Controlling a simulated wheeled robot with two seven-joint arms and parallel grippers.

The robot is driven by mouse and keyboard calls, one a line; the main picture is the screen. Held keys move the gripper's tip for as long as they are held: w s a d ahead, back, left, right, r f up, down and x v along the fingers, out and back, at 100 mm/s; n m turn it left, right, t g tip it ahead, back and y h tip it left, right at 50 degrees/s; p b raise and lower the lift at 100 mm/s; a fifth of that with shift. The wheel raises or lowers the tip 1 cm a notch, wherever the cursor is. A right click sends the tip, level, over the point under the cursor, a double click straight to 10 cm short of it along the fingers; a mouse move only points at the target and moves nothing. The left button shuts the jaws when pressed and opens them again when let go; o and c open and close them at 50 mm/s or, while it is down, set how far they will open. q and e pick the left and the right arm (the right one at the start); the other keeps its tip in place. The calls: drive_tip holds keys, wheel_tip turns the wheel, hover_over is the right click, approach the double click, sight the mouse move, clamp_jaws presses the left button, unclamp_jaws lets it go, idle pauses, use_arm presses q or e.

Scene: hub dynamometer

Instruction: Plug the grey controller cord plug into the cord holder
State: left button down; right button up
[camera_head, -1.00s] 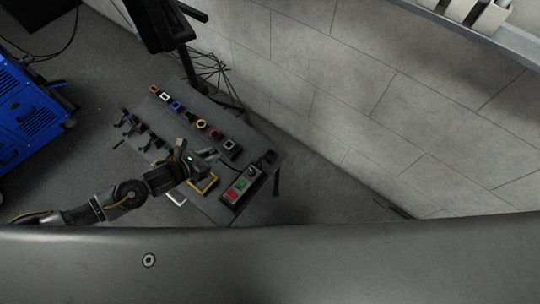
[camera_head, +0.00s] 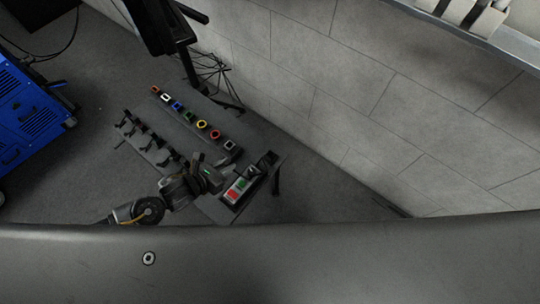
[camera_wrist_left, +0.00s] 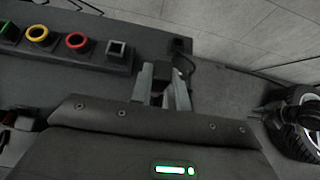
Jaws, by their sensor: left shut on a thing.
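My left gripper (camera_head: 226,183) is over the near end of the table, beside the red-and-green-button box (camera_head: 238,188). In the left wrist view, my left gripper (camera_wrist_left: 162,82) is shut on a small dark piece (camera_wrist_left: 158,98), taken as the grey plug; the fingers hide much of it. The row of coloured sockets, taken as the cord holder (camera_head: 200,124), ends in a square grey socket (camera_head: 230,146). This socket also shows in the left wrist view (camera_wrist_left: 116,49), left of and beyond the fingers, apart from them. My right gripper is out of view.
A black block (camera_wrist_left: 180,45) with a cord is at the table corner. A rack of black hooks (camera_head: 146,139) stands along the table's left side. A wall (camera_head: 340,90) runs behind, and a blue cabinet (camera_head: 28,110) stands at far left.

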use_arm(q)
drive_tip(key=shift+s+d+p, duration=0.25)
drive_tip(key=shift+s+d, duration=0.55)
drive_tip(key=shift+d, duration=0.2)
drive_tip(key=shift+s+d+p, duration=0.25)
drive_tip(key=shift+s+d, duration=0.55)
drive_tip(key=shift+d, duration=0.15)
drive_tip(key=shift+w, duration=0.1)
drive_tip(key=shift+w+d, duration=1.2)
drive_tip(key=shift+w, duration=0.25)
drive_tip(key=shift+w+d, duration=1.2)
drive_tip(key=shift+w, duration=0.2)
drive_tip(key=w+d+b, duration=0.2)
drive_tip(key=w+d, duration=0.3)
drive_tip(key=w, duration=0.1)
drive_tip(key=shift+f, duration=0.1)
drive_tip(key=shift+f+b, duration=1.6)
drive_tip(key=shift+f, duration=0.25)
drive_tip(key=shift+f, duration=0.2)
